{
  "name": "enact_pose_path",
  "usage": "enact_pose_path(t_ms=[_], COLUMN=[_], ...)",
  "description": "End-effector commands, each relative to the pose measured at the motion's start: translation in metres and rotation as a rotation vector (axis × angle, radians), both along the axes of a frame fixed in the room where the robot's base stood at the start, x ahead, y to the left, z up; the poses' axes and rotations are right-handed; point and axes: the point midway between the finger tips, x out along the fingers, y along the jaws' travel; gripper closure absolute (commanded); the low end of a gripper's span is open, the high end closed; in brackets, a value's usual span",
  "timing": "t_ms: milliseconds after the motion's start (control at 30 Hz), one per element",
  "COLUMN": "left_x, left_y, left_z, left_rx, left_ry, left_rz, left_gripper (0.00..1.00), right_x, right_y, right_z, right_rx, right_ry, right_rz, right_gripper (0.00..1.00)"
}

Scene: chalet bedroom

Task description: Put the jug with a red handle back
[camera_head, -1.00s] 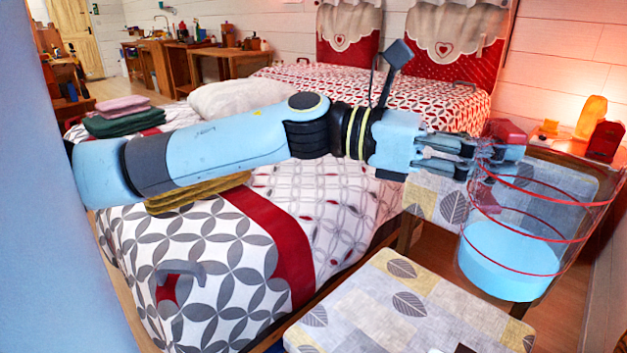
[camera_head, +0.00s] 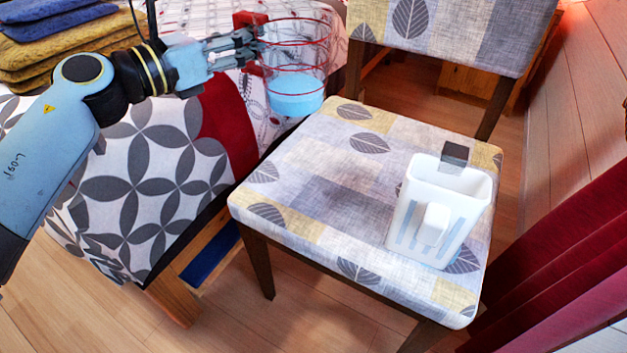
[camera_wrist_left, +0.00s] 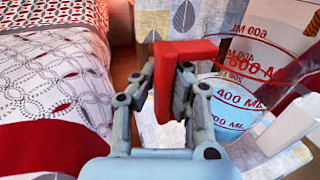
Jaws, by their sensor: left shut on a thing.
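The clear jug with red rings and a red handle (camera_head: 297,62) is held upright in the air, with light-blue liquid in its lower part. It hangs by the back left edge of the chair seat, beside the bed. My left gripper (camera_head: 252,48) is shut on the jug's red handle. In the left wrist view, the gripper's fingers (camera_wrist_left: 168,85) close on the red handle (camera_wrist_left: 180,75), and the jug's red millilitre markings (camera_wrist_left: 245,85) show to the right. My right gripper is not in view.
A patterned chair (camera_head: 310,185) stands in the middle, its seat's left and centre bare. A white pitcher (camera_head: 440,210) stands on the seat's right side. The bed (camera_head: 150,180) is at left, with folded blankets (camera_head: 60,50) on it. A red curtain (camera_head: 560,270) hangs at right.

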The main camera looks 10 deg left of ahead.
Motion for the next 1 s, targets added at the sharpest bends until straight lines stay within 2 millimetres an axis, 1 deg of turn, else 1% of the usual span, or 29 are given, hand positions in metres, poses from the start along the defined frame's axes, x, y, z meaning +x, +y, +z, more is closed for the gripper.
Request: enact_pose_path(t_ms=[33, 100, 200, 333, 467, 500, 600, 767, 867, 1000], left_x=[0.008, 0.016, 0.024, 0.029, 0.029, 0.029, 0.029, 0.029, 0.029, 0.029], left_y=[-0.006, -0.012, -0.018, -0.022, -0.022, -0.022, -0.022, -0.021, -0.022, -0.021], left_z=[-0.029, -0.044, -0.058, -0.069, -0.093, -0.098, -0.105, -0.119, -0.123, -0.125], left_rx=[-0.006, -0.005, -0.003, -0.001, 0.001, 0.0, 0.0, 0.0, 0.0, 0.0], left_ry=[0.008, 0.006, 0.004, 0.0, 0.003, 0.003, 0.0, 0.0, -0.002, -0.004], left_rz=[0.011, 0.023, 0.033, 0.039, 0.041, 0.041, 0.041, 0.041, 0.04, 0.04], left_gripper=[1.0, 1.0, 1.0, 1.0, 1.0, 1.0, 1.0, 1.0, 1.0, 1.0], right_x=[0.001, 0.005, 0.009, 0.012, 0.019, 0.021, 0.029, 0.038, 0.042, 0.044], right_y=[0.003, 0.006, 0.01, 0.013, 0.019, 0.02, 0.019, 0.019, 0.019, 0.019], right_z=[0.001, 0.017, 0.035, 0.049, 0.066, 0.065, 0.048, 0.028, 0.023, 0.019], right_rx=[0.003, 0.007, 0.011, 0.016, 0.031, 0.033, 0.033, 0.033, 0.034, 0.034], right_ry=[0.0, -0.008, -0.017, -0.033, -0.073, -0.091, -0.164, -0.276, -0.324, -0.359], right_rz=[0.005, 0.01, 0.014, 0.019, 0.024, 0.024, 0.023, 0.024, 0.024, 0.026], right_gripper=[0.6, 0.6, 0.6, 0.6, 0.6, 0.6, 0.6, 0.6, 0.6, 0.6])
